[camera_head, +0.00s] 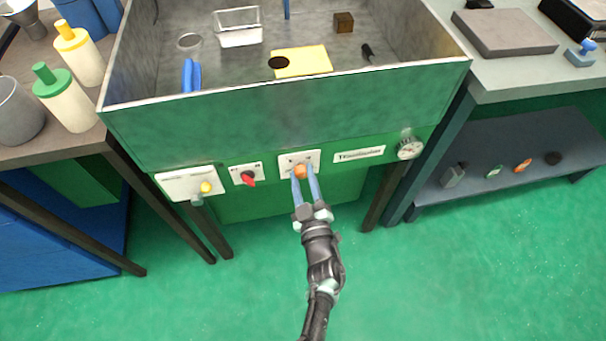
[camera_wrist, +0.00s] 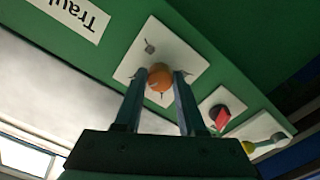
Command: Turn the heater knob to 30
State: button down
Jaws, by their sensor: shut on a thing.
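An orange knob (camera_head: 300,171) sits on a white plate (camera_head: 287,160) on the machine's green front panel. The knob also shows in the wrist view (camera_wrist: 160,77), in front of its white plate (camera_wrist: 139,50). My gripper (camera_head: 305,173) has its two blue fingers on either side of the orange knob, shut on it. In the wrist view my gripper (camera_wrist: 159,80) reaches up to the knob with a finger at each side. The knob's pointer and the scale marks are too small to read, so I cannot tell its setting.
A red knob (camera_head: 248,179) and a yellow knob (camera_head: 206,187) are to the left on the same panel. The open tray (camera_head: 290,105) is above. The green floor below is clear.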

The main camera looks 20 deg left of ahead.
jog(key=shift+m, duration=1.1)
jog(key=c, duration=0.5)
grip_release()
jog(key=p+v, duration=0.4)
jog(key=v, duration=0.9)
